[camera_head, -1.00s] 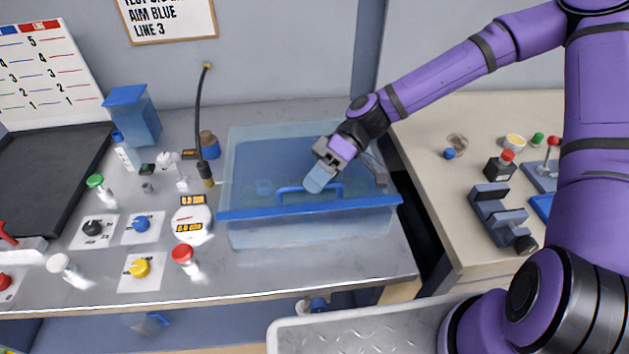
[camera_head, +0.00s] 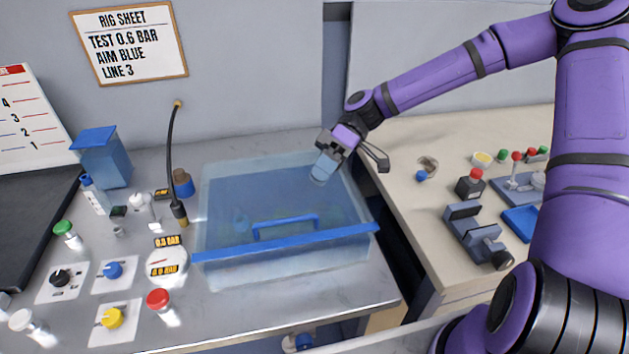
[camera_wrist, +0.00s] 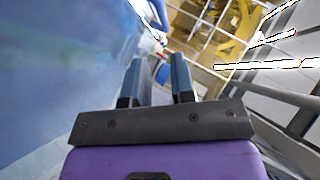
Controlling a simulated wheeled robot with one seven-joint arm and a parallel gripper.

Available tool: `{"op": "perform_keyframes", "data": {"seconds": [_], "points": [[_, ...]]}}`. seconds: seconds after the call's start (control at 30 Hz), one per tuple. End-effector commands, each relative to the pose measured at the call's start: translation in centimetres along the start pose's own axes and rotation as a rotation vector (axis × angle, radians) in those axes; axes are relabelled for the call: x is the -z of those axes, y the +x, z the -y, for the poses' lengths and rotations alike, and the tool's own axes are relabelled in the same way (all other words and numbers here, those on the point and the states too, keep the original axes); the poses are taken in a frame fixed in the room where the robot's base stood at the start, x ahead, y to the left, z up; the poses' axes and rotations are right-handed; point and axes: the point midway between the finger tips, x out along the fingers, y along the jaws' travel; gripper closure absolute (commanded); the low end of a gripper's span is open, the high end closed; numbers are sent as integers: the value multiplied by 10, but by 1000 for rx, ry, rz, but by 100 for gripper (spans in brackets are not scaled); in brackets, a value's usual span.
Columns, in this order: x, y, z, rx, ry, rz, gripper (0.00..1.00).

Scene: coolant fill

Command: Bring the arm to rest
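My arm reaches in from the right in the head view, its forearm sloping down to the left. My gripper (camera_head: 322,170) points downward over the back right part of a clear blue tank (camera_head: 285,262). It appears apart from the tank's blue handle (camera_head: 287,225). In the wrist view, the two fingers of my gripper (camera_wrist: 157,62) stand apart with a gap and nothing held between them. Whether the fingertips are above or inside the tank's rim is hard to tell.
Left of the tank are a gauge (camera_head: 167,263), a black hose (camera_head: 171,160), a red knob (camera_head: 158,299) and a blue container (camera_head: 105,158). On the right bench, a dark clamp-like fixture (camera_head: 477,235) and a blue tray (camera_head: 522,222) stand near my arm.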

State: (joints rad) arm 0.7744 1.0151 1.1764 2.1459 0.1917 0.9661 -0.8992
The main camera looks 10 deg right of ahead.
Motion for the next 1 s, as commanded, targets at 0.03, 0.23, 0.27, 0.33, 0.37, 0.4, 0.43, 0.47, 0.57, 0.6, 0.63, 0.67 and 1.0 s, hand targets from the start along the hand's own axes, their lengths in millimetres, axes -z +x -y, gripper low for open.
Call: {"op": "perform_keyframes", "data": {"seconds": [0.03,0.23,0.27,0.33,0.37,0.4,0.43,0.47,0.57,0.6,0.63,0.67,1.0], "points": [[0,0,0,0,0,0,77],[0,0,0,0,0,0,77],[0,0,0,0,0,0,77],[0,0,0,0,0,0,77],[0,0,0,0,0,0,77],[0,0,0,-2,2,3,77],[-1,1,0,-5,5,7,77],[-2,1,0,-10,10,13,77],[-7,4,0,-44,45,50,77],[-9,5,0,-66,65,72,77],[-12,6,0,-84,82,89,77],[-15,6,0,-105,102,107,77],[-45,-4,11,-380,318,271,77]]}}
